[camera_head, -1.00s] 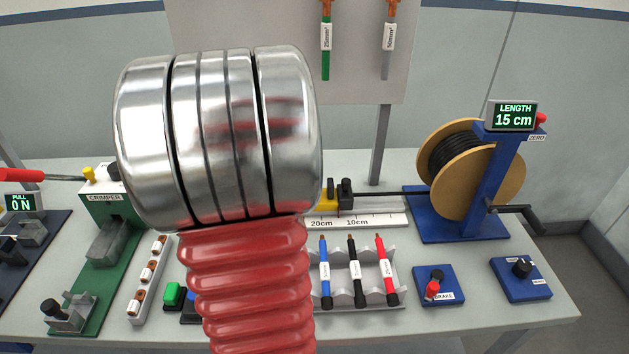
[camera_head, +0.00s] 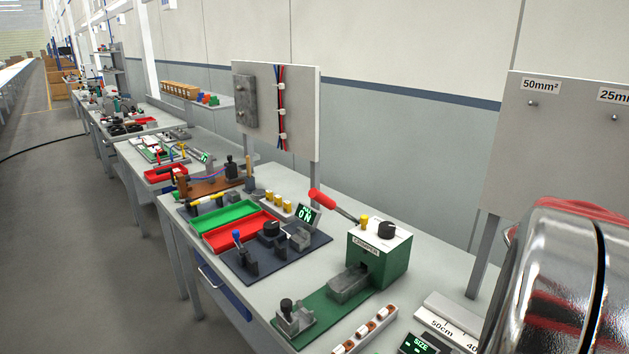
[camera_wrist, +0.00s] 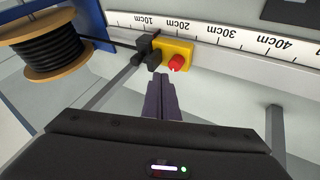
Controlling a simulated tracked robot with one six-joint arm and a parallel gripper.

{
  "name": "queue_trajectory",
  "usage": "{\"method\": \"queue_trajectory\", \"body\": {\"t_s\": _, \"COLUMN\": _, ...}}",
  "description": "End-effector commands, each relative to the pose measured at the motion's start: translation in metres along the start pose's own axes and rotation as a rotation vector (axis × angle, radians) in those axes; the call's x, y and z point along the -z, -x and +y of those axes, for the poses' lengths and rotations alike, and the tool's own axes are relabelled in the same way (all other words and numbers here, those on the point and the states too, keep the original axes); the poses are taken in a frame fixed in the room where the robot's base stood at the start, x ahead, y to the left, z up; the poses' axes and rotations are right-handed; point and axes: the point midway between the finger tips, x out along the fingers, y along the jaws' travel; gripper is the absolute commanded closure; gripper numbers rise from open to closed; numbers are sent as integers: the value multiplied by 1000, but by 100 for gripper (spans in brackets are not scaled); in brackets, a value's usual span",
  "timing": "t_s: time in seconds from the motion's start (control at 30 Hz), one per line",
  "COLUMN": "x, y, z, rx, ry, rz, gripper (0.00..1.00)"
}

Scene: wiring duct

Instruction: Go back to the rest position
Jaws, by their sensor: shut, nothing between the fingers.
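My gripper (camera_wrist: 163,80) shows in the wrist view, its dark fingers together with nothing between them. It is over the bench, with its tips just below a yellow block (camera_wrist: 185,50) with a red button in the picture; I cannot tell the height gap. In the head view only a shiny metal part of my arm shows at the right edge, and the gripper is out of that view.
A white ruler (camera_wrist: 216,33) runs across the top of the wrist view, with a black cable spool (camera_wrist: 52,50) at left. In the head view a green crimper (camera_head: 382,258) and red tray (camera_head: 240,231) stand on the bench.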

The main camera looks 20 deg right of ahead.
Motion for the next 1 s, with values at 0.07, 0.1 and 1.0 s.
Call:
{"method": "queue_trajectory", "body": {"t_s": 0.07, "x": 0, "y": 0, "z": 0, "rx": 0, "ry": 0, "rz": 0, "gripper": 100}}
{"method": "queue_trajectory", "body": {"t_s": 0.1, "x": 0, "y": 0, "z": 0, "rx": 1, "ry": 1, "rz": 0, "gripper": 100}}
{"method": "queue_trajectory", "body": {"t_s": 1.0, "x": -149, "y": 200, "z": -150, "rx": 483, "ry": 525, "rz": 162, "gripper": 100}}
